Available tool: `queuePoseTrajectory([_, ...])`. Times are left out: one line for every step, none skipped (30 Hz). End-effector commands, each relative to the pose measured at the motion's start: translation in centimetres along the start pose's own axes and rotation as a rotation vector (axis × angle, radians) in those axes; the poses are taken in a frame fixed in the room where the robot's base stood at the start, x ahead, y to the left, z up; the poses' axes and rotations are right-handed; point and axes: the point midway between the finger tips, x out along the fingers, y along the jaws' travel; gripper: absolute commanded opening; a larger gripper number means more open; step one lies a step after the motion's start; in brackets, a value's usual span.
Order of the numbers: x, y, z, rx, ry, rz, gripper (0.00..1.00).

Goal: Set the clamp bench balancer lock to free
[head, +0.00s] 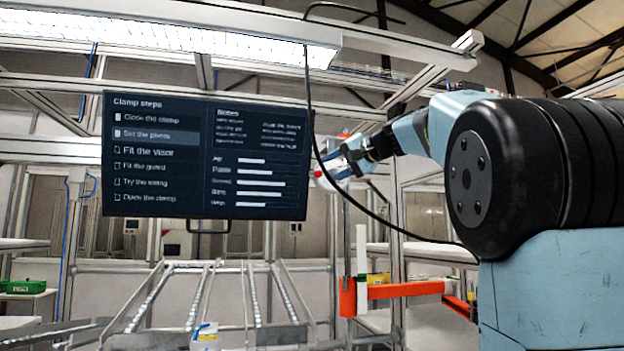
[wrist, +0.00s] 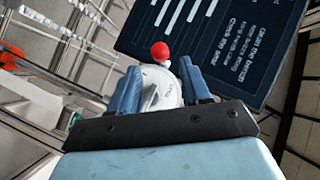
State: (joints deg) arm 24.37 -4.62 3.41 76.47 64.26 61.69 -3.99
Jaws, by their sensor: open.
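The balancer (wrist: 163,88) appears to be the pale grey rounded body in the wrist view, with a red ball knob (wrist: 160,51) at its far end. My gripper (wrist: 160,68) is open, its two blue fingers on either side of the pale body. I cannot tell whether the fingers touch it. In the head view my gripper (head: 336,170) is beside the screen's right edge, and the red knob (head: 318,173) shows at its tip. The lock's setting cannot be read, and the fingers hide part of the body.
A dark screen (head: 205,155) listing clamp steps hangs close to the left of my gripper. A black cable (head: 309,100) runs down past it. An orange arm (head: 395,290) stands below. A roller rack (head: 205,295) is at lower left, and frame posts stand behind.

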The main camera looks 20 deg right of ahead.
Motion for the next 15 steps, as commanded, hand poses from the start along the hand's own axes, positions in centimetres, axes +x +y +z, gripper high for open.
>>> queuePoseTrajectory([1.0, 0.0, 0.0, 0.0, -0.002, -0.001, 0.47])
queuePoseTrajectory([1.6, 0.0, 0.0, 0.0, -0.002, -0.001, 0.47])
queuePoseTrajectory([2.3, 0.0, 0.1, 0.001, -0.004, -0.001, 0.47])
queuePoseTrajectory([2.8, 0.0, 0.1, 0.0, -0.003, -0.001, 0.47])
queuePoseTrajectory([3.3, 0.0, 0.1, 0.0, -0.003, -0.001, 0.47])
queuePoseTrajectory([4.0, -0.1, 0.1, 0.0, -0.004, -0.001, 0.47])
queuePoseTrajectory([4.5, 0.0, 0.1, 0.001, -0.004, -0.001, 0.47])
queuePoseTrajectory([5.0, 0.0, 0.1, 0.001, -0.003, -0.001, 0.47])
queuePoseTrajectory([5.5, 0.0, 0.1, 0.0, -0.004, -0.001, 0.47])
queuePoseTrajectory([5.9, -0.1, 0.1, 0.0, -0.004, -0.002, 0.47])
queuePoseTrajectory([6.3, -0.1, 0.1, -0.001, -0.003, -0.001, 0.47])
queuePoseTrajectory([6.7, -0.1, 0.1, -0.002, -0.003, -0.001, 0.47])
queuePoseTrajectory([7.0, -0.1, 0.1, -0.001, -0.003, -0.001, 0.47])
queuePoseTrajectory([7.2, -0.1, 0.1, -0.001, -0.003, -0.001, 0.47])
queuePoseTrajectory([7.5, -0.1, 0.1, 0.0, -0.003, -0.001, 0.47])
